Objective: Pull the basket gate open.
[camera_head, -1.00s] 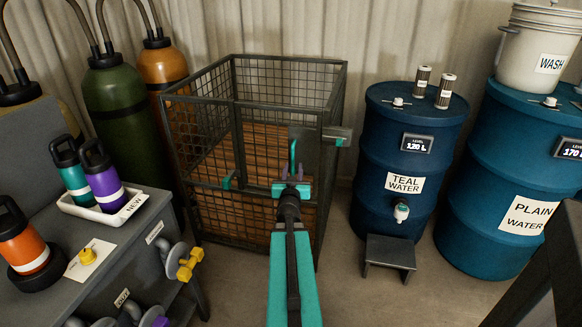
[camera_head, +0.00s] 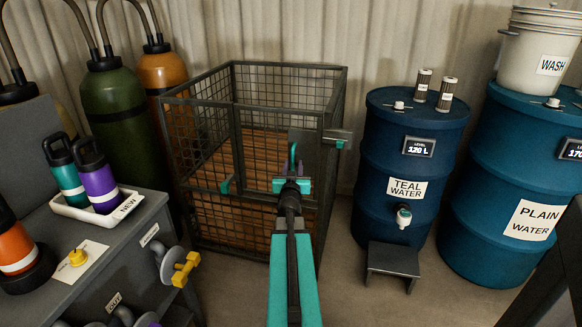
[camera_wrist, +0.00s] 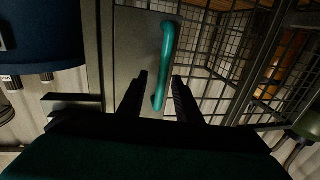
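The basket (camera_head: 255,105) is a dark wire-mesh cage with an open top, standing in the middle of the head view. Its front gate (camera_head: 262,165) looks closed. A teal upright handle (camera_head: 293,153) sits on a grey plate (camera_head: 304,139) at the gate's right side. My gripper (camera_head: 291,177) is in front of this handle. In the wrist view, my gripper's two dark fingers (camera_wrist: 160,76) are apart, one on each side of the teal handle (camera_wrist: 166,50). I cannot tell whether either finger touches it. A smaller teal piece (camera_head: 227,184) shows farther left on the basket's front.
A blue teal-water drum (camera_head: 390,165) stands right of the basket, with a small step (camera_head: 393,258) before it. A plain-water drum (camera_head: 510,190) is farther right. A grey bench (camera_head: 125,225) with bottles and yellow-handled valves is on the left. Gas cylinders stand behind it.

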